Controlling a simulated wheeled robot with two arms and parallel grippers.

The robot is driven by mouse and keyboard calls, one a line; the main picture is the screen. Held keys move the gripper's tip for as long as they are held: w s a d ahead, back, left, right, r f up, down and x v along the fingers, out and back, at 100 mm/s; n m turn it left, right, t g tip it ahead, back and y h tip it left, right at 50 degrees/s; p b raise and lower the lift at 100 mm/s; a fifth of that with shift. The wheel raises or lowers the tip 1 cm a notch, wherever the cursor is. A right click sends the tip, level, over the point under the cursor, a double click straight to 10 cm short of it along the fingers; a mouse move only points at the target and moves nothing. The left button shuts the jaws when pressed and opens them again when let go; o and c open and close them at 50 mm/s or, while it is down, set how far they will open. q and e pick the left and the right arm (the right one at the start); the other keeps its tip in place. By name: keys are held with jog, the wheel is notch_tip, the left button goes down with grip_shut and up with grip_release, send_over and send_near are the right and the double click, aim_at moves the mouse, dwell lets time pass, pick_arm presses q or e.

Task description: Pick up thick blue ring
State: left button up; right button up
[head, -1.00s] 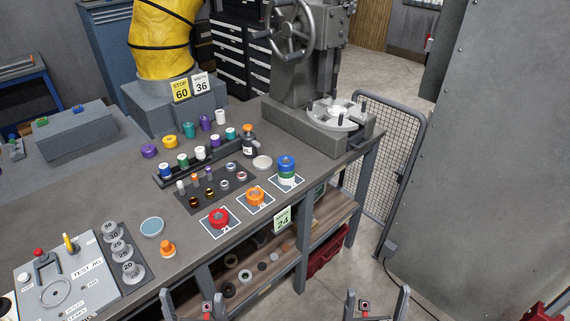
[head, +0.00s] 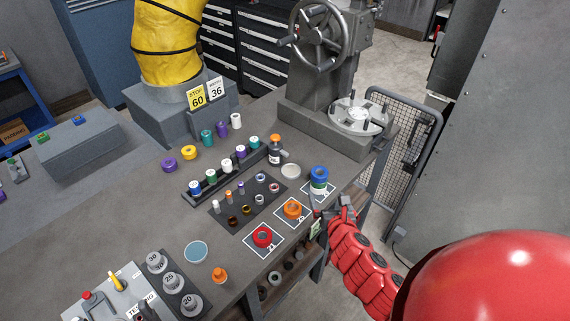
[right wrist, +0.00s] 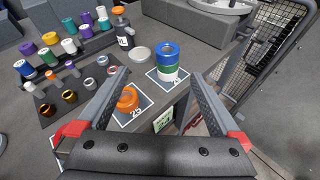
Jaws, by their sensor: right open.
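My right gripper (head: 328,207) is at the table's front edge, just short of the stack. In the right wrist view its two fingers (right wrist: 157,76) are spread wide with nothing gripped, and the stack lies beyond the gap between them. The orange ring (right wrist: 128,98) shows beside the left finger. My left gripper is out of view.
A red ring (head: 262,237) and the orange ring (head: 292,209) lie on neighbouring cards. A grey lidded disc (head: 291,171) and a dark orange-capped bottle (head: 275,150) stand left of the stack. The grey press (head: 322,100) stands behind it.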

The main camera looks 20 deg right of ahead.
jog(key=b, duration=0.5)
send_near(319, 171)
jog(key=shift+w, duration=1.2)
jog(key=w+p, duration=0.1)
jog(key=w+d+f, duration=0.1)
jog(key=shift+w+d+f+n+g+p, duration=0.15)
jog(key=shift+w+d+n+g+p, duration=0.15)
jog(key=shift+n+g+p, duration=0.1)
jog(key=shift+w+d+f, duration=0.15)
jog(key=shift+w+f, duration=0.25)
jog(key=shift+w, duration=0.15)
grip_shut()
